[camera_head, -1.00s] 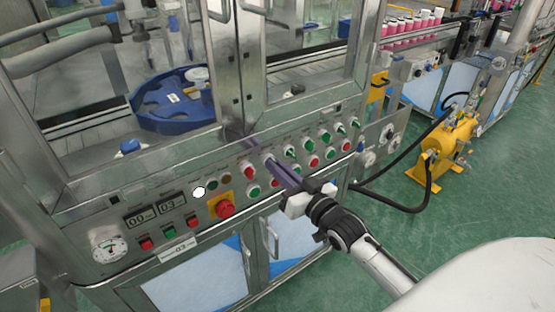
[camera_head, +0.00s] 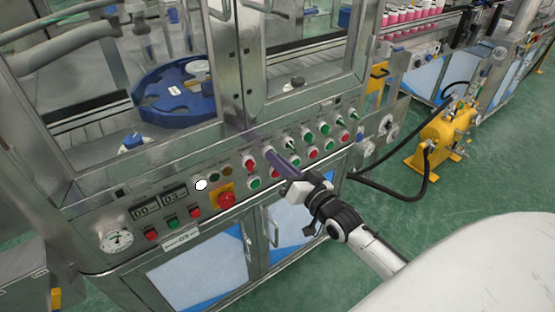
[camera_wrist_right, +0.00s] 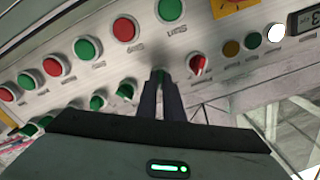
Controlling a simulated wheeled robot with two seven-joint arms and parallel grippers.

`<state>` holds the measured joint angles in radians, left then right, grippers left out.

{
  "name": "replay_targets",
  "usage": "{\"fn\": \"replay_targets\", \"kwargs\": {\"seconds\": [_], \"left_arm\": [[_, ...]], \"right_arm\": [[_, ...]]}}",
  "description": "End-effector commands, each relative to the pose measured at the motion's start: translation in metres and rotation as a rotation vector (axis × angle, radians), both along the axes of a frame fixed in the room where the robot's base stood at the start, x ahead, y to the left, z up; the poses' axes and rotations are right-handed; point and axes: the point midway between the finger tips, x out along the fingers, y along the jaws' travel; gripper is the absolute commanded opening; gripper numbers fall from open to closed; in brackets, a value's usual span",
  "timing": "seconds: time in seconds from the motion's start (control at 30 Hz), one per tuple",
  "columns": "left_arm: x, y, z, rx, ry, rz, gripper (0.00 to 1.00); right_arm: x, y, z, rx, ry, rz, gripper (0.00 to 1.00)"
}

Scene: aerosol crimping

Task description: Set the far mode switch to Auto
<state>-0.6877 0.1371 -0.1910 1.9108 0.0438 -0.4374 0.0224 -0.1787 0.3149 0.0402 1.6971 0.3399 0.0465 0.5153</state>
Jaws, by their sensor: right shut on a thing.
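A row of selector switches runs along the top of the sloped control panel. A red-knobbed switch (camera_head: 250,163) is just left of my right gripper (camera_head: 269,153), and a green-knobbed one (camera_head: 290,144) is to its right. The right gripper's fingers are close together at the switch between these two. In the right wrist view, the fingertips (camera_wrist_right: 160,76) close on this switch's knob, which they mostly hide; a little green shows between them. The red knob (camera_wrist_right: 199,65) is beside it there, apart from the fingers. The switch labels are too small to read. My left gripper is not in view.
Round red and green buttons lie below the switches, including a green button (camera_head: 254,183) close under the arm. A red emergency stop (camera_head: 226,200) on yellow is at lower left. Metal door frames rise behind the panel. A yellow pump (camera_head: 440,138) stands right on open green floor.

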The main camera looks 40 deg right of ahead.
Motion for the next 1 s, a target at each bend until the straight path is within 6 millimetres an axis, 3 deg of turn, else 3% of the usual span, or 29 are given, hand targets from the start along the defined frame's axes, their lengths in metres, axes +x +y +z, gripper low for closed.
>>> {"fn": "replay_targets", "kwargs": {"seconds": [0.1,0.13,0.23,0.57,0.67,1.0], "left_arm": [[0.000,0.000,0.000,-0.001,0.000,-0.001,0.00],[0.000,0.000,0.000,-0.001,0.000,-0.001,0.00],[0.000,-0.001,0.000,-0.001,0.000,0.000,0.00],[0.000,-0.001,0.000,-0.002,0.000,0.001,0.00],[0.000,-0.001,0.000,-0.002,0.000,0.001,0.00],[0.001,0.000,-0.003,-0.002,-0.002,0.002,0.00]], "right_arm": [[0.000,0.000,0.000,0.005,0.000,0.000,0.00],[0.000,0.000,0.000,0.005,0.000,0.000,0.10],[0.000,0.000,0.000,0.004,0.000,0.000,0.26],[-0.002,0.000,0.000,0.002,0.001,0.000,0.26],[-0.012,0.000,-0.001,0.002,0.002,0.000,0.26],[-0.076,0.000,-0.002,0.003,0.004,0.000,0.26]]}}
